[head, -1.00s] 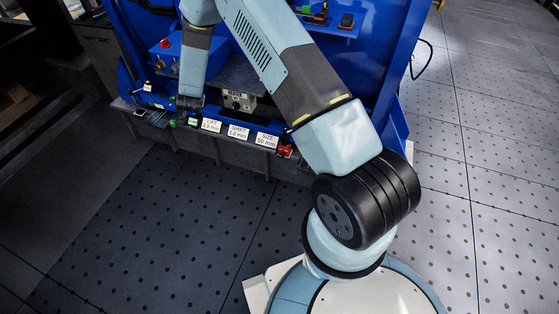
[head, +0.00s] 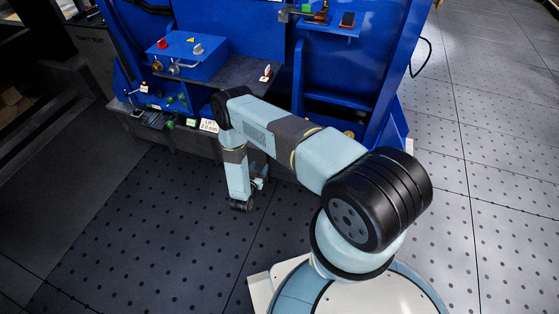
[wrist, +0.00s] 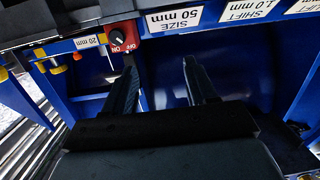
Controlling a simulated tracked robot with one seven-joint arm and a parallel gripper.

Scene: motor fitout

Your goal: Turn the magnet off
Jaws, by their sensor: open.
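My gripper (wrist: 160,66) is open and empty. Its left finger points up just below and right of the switch, its right finger is farther right, and neither visibly touches the knob. In the head view my arm hides the switch, and the fingers are not clear there.
A blue control box (head: 190,56) with knobs stands on the blue bench in the head view. The dark perforated floor (head: 130,220) in front is clear.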

